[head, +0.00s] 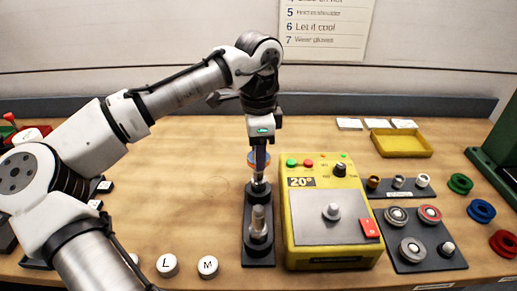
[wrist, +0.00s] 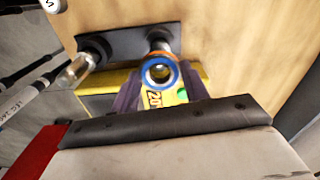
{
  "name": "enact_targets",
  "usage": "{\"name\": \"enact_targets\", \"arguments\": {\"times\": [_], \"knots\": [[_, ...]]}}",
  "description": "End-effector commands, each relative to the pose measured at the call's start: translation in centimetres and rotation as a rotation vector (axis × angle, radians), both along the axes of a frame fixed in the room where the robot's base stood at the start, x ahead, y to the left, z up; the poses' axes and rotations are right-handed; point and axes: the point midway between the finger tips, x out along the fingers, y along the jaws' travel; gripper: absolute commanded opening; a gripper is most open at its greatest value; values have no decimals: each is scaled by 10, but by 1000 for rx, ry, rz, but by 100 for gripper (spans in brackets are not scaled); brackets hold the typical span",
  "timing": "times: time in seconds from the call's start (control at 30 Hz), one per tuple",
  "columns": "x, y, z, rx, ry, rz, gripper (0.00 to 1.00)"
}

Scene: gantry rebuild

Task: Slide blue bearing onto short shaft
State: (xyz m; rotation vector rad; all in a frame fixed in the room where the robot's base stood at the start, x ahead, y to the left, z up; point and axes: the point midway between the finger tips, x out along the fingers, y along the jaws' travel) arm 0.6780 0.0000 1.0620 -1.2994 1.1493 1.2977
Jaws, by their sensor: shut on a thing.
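My gripper (head: 259,163) points straight down above the far shaft (head: 258,187) of a dark base plate (head: 259,263). It is shut on the blue bearing (head: 251,160), which has an orange band. In the wrist view the blue bearing (wrist: 149,67) sits between the two fingers (wrist: 160,92), its bore facing the camera. The far shaft (wrist: 160,38) shows just beyond it. A second, thicker-looking shaft (head: 258,224) stands nearer on the same plate. The bearing appears in line with the far shaft; I cannot tell whether its bore touches the shaft tip.
A yellow heater (head: 334,256) showing 20° stands right of the plate. Further right are a dark mat (head: 431,263) with several bearings, a stand of three bushings (head: 398,182), coloured rings (head: 480,211) and a yellow tray (head: 401,153). Lettered pucks (head: 167,265) lie front left.

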Motion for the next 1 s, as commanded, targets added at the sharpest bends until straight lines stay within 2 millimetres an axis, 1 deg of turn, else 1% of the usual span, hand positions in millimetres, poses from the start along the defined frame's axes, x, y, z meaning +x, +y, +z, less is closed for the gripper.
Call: {"name": "enact_targets", "arguments": {"times": [0.6,1.0], "knots": [[0,0,-19,-1,1,0,16],[0,0,-22,0,0,0,16]]}}
